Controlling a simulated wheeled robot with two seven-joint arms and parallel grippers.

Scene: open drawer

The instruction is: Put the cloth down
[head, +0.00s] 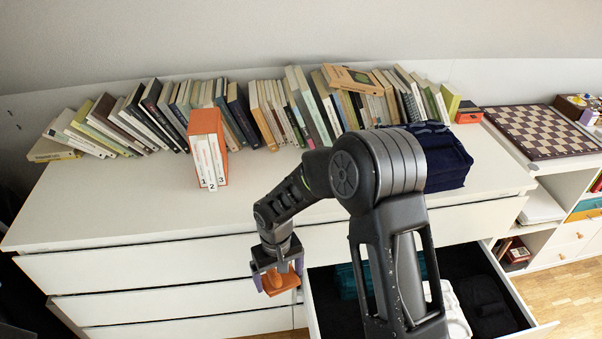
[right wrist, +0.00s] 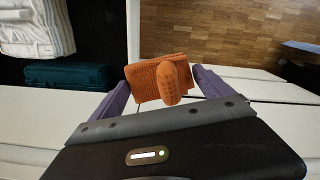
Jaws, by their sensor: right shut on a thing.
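My right gripper (head: 277,276) is shut on an orange ribbed cloth (right wrist: 146,84), with an orange rounded, dotted piece (right wrist: 172,86) between its purple fingers. In the head view the cloth (head: 284,284) hangs in front of the white dresser's drawer fronts, just left of the open drawer (head: 312,303). In the right wrist view it shows beyond the fingertips, held clear of the dresser top. I cannot tell whether the rounded piece is separate from the cloth. My left gripper is out of view.
The open drawer holds a teal item (head: 346,281), white striped fabric (right wrist: 38,28) and dark folded fabric (head: 487,306). Books (head: 270,115) line the dresser top (head: 120,207), with an orange file holder (head: 206,125) and a dark blue folded pile (head: 449,165). The dresser top's front left is clear.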

